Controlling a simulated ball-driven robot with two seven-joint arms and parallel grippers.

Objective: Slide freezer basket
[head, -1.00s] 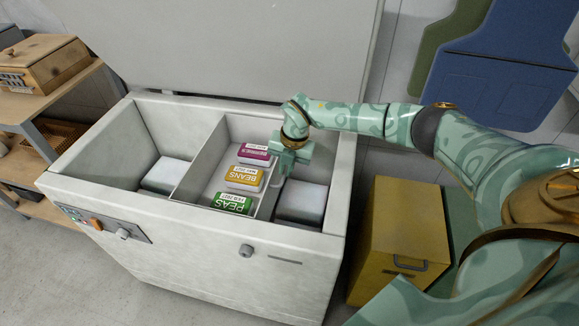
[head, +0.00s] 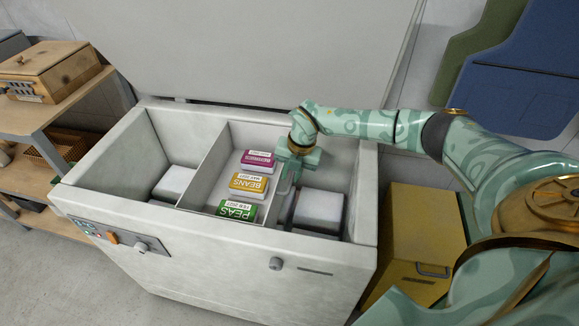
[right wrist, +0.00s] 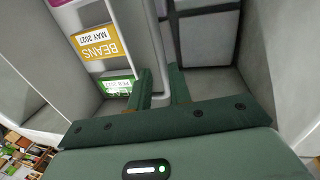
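The freezer basket (head: 207,160) is a pale, open tray inside the chest freezer (head: 215,250). It holds a pink box (head: 258,162), a yellow BEANS box (head: 249,185) and a green PEAS box (head: 237,210) in a row. My right gripper (head: 288,188) reaches down at the basket's right side. In the right wrist view its two fingers (right wrist: 160,88) stand close together, one on each side of the basket's pale right wall, and look closed on it. The lower fingertips are partly hidden in the head view. My left gripper is in no view.
White blocks show in the freezer left (head: 173,182) and right (head: 319,210) of the basket. The raised lid (head: 250,50) stands behind. A yellow cabinet (head: 420,240) is at the right, wooden shelves (head: 50,115) at the left.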

